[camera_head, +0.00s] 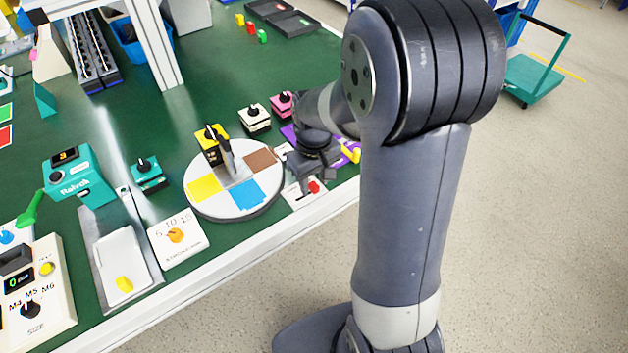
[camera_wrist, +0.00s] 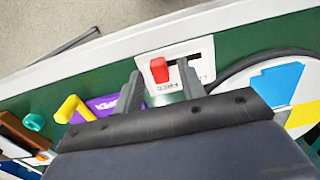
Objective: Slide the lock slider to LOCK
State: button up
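The lock slider is a red knob (camera_wrist: 159,69) on a white plate (camera_wrist: 205,48) at the table's front edge. In the wrist view the knob is at the left part of the plate, with a dark slot to its right. Small upside-down lettering below it is too small to read surely. In the head view the red knob (camera_head: 314,187) and white plate (camera_head: 297,197) are just below my gripper (camera_head: 315,170). In the wrist view my gripper (camera_wrist: 160,72) is open, its fingers on either side of the knob with visible gaps. Contact cannot be told.
A round white turntable (camera_head: 235,212) with coloured patches stands left of the plate in the head view. A purple block (camera_wrist: 100,106) and a yellow handle (camera_wrist: 73,108) are left of my gripper in the wrist view. Beyond the table edge is open floor.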

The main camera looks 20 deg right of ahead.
jog(key=shift+f, duration=0.15)
jog(key=shift+c, duration=0.4)
grip_shut()
